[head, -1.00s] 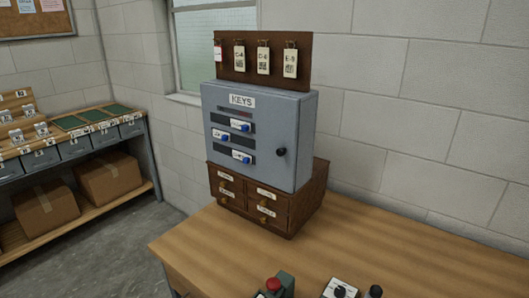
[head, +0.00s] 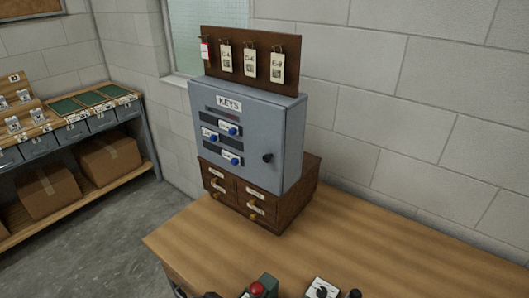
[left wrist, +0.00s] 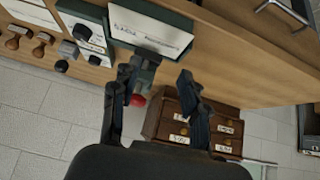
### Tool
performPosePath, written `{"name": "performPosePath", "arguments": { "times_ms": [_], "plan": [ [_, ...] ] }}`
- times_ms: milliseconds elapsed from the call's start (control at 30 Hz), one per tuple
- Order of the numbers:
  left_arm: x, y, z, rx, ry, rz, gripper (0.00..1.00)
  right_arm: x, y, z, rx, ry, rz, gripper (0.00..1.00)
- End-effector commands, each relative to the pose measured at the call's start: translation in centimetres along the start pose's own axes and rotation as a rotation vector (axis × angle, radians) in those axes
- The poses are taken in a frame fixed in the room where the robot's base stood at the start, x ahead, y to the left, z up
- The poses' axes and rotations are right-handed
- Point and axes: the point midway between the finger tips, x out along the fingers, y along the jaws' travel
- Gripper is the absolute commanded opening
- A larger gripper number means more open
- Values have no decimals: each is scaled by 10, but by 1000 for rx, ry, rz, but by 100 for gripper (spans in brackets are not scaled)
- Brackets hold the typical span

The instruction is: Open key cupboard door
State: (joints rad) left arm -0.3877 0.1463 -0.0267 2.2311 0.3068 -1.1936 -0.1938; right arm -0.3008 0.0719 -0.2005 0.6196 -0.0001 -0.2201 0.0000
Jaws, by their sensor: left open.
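The grey key cupboard (head: 240,170) stands on a small wooden drawer unit (head: 290,205) on the table. Its door is shut, labelled KEYS, with a round black knob (head: 267,157) at the right and several blue knobs with white tags. My left gripper (left wrist: 160,85) shows in the left wrist view with its two dark fingers apart and nothing between them. It is over the table side; the drawer unit (left wrist: 155,128) lies beyond its fingers. The cupboard is not clearly visible in that view. My right gripper is in neither view.
A red push button on a green box (head: 258,289) and a white box with a black dial (head: 322,289) stand at the table's front edge. The wooden table top (head: 370,245) right of the cupboard is clear. A board with hanging tags (head: 250,60) rises behind the cupboard.

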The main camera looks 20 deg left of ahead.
Motion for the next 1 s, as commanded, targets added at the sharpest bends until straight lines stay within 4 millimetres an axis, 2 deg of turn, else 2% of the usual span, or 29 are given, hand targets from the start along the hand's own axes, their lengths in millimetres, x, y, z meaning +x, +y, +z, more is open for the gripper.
{"name": "performPosePath", "arguments": {
  "times_ms": [33,100,167,200,300,400,500,633,767,1000],
  "plan": [
    [-18,-5,-44,33,109,19,45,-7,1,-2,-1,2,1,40],
    [-35,-11,-93,74,258,47,45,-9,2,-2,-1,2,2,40],
    [-42,-20,-129,93,380,59,45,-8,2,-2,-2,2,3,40],
    [-47,-29,-151,97,459,62,45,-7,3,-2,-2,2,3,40],
    [-65,-53,-201,97,644,50,45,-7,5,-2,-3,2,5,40],
    [-85,-74,-238,84,790,30,45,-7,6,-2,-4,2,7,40],
    [-100,-89,-259,71,878,12,45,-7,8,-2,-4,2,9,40],
    [-102,-95,-273,62,914,4,45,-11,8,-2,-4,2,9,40],
    [-92,-93,-289,60,913,7,45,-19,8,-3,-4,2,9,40],
    [-61,-92,-328,60,911,8,45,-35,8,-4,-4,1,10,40]
  ]
}}
